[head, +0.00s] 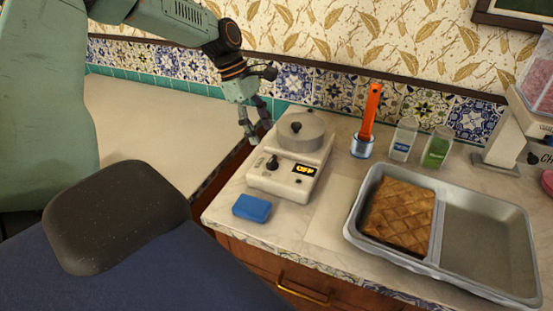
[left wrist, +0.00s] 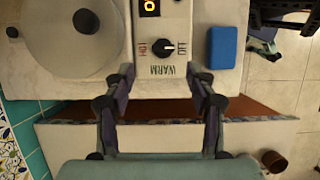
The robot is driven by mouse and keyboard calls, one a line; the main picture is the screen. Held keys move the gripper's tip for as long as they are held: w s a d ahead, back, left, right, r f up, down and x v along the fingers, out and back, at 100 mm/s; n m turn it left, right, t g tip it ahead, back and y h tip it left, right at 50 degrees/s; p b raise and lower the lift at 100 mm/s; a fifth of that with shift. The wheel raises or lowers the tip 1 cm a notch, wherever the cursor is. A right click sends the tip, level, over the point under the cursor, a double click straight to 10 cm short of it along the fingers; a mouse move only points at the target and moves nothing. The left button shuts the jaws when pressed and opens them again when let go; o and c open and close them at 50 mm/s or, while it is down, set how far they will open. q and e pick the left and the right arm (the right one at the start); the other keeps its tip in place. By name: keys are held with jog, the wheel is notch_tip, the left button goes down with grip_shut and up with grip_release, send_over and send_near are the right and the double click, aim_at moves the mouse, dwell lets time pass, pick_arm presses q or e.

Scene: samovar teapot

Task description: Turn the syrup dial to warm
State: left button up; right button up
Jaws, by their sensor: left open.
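The syrup warmer (head: 290,178) is a cream box with a round lidded pot (head: 300,132) on its back part. Its black dial (head: 272,163) is on the front panel beside a lit display (head: 304,169) reading OFF. In the left wrist view the dial (left wrist: 164,47) has HOT, OFF and WARM labels around it, and its pale mark points toward OFF. My left gripper (head: 258,131) is open and empty, above and left of the dial. In the left wrist view its fingers (left wrist: 160,70) stand apart on the WARM (left wrist: 162,70) side, not touching the dial. My right gripper is out of view.
A blue sponge (head: 252,208) lies in front of the warmer. An orange-handled tool (head: 368,120), two jars (head: 403,139) and a grey tray (head: 490,240) with a pastry (head: 400,213) stand to the right. A gap separates this counter from the left counter (head: 150,125).

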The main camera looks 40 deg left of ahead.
aim_at(272, 159)
pick_arm(q)
jog(key=b+x, duration=0.1)
jog(key=x, duration=0.5)
jog(key=shift+s+f+b, duration=0.1)
jog(key=shift+f+b, duration=0.2)
jog(key=shift+b, duration=0.1)
jog(key=shift+d+f, duration=0.2)
jog(key=shift+f, duration=0.05)
jog(key=shift+s+d, duration=0.1)
jog(key=shift+d, duration=0.3)
jog(key=shift+a, duration=0.1)
